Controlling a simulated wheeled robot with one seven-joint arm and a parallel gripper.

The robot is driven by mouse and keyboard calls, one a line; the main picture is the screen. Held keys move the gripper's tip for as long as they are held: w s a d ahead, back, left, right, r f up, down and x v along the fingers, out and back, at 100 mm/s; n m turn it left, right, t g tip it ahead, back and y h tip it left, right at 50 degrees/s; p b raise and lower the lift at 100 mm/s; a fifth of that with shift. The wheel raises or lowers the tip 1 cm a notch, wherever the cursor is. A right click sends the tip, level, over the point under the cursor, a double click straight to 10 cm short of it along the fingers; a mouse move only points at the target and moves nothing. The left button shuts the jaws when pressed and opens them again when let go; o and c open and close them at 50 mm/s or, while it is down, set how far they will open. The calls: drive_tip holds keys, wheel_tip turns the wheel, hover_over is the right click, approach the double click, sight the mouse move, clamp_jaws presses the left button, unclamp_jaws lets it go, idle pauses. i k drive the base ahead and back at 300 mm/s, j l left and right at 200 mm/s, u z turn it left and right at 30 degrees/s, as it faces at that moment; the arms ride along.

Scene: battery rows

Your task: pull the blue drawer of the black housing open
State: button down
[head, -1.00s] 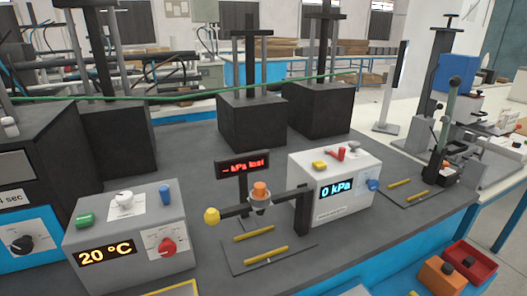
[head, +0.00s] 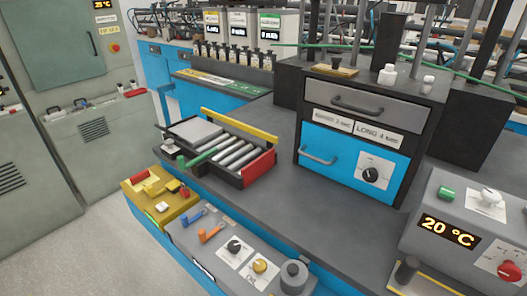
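The black housing (head: 414,195) stands on the dark worktop right of centre in the head view. Its blue drawer (head: 338,160) is the lower front, below a grey drawer (head: 365,105) with a dark handle. The blue drawer looks shut, its front flush with the housing. My gripper is not in view.
A grey box reading 20 °C (head: 450,231) stands at the right. A roller tray (head: 222,152) with a red end block lies left of the housing. A control panel (head: 240,250) with knobs and switches runs along the front. The worktop before the housing is mostly clear.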

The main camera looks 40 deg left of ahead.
sight(341, 158)
drive_tip(key=u, duration=0.7)
drive_tip(key=i+j+z, duration=0.1)
drive_tip(key=i+j, duration=0.7)
drive_tip(key=i, duration=0.1)
